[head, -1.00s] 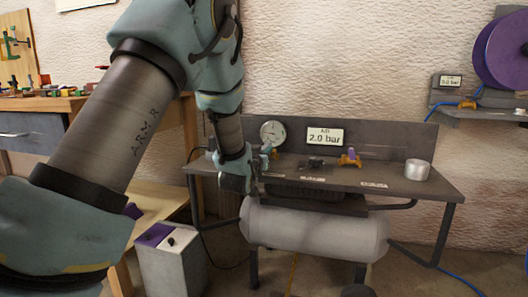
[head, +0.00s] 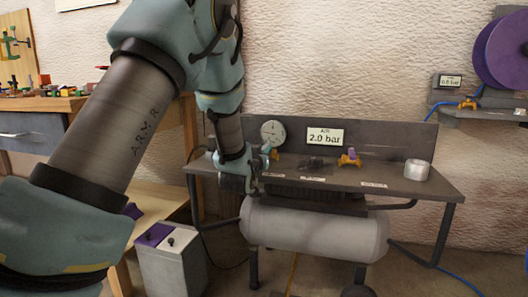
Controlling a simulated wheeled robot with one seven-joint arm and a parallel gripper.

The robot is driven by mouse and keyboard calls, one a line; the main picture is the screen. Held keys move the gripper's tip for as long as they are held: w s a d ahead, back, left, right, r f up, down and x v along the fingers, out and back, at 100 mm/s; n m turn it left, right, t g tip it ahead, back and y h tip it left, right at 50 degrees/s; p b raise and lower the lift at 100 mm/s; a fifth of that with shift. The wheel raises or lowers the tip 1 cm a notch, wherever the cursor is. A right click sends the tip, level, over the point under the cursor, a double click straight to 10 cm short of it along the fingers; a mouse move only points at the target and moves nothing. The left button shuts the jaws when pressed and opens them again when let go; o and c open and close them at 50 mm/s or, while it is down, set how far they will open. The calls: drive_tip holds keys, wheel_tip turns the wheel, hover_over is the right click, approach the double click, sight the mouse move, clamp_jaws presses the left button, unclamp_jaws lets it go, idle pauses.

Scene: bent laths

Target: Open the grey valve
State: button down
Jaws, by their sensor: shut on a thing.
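My gripper (head: 252,184) is at the left front part of the dark workbench, pointing down. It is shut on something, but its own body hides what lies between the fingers. A small valve with a blue-green handle and an orange body (head: 274,154) stands just behind the gripper, partly covered. A dark grey fitting (head: 315,163), perhaps the grey valve, sits in the middle of the bench, apart from the gripper. I cannot tell how its handle is turned. A yellow valve with a purple handle (head: 350,158) stands to its right.
A pale tank (head: 315,232) hangs below. A white and purple box (head: 170,260) stands at lower left. A wooden bench (head: 60,103) is at left.

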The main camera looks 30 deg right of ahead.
idle(0.3)
drive_tip(key=shift+s+d+r+n+t+y, duration=0.1)
drive_tip(key=shift+s+d+n+t+y, duration=0.15)
drive_tip(key=shift+n+t+y, duration=0.3)
drive_tip(key=shift+s+d+r+n+t+y, duration=0.1)
drive_tip(key=shift+d+n+t+y, duration=0.3)
drive_tip(key=shift+y, duration=0.25)
drive_tip(key=shift+s+d+n+t+y+p, duration=0.2)
drive_tip(key=shift+n+t+y+p, duration=0.4)
drive_tip(key=shift+n+y, duration=0.4)
drive_tip(key=shift+d+n+t+y, duration=0.1)
drive_tip(key=shift+n+t+y, duration=0.25)
drive_tip(key=shift+y, duration=0.45)
drive_tip(key=shift+f, duration=0.1)
drive_tip(key=c, duration=0.8)
unclamp_jaws()
drive_tip(key=shift+o, duration=0.2)
drive_tip(key=shift+s+f, duration=0.1)
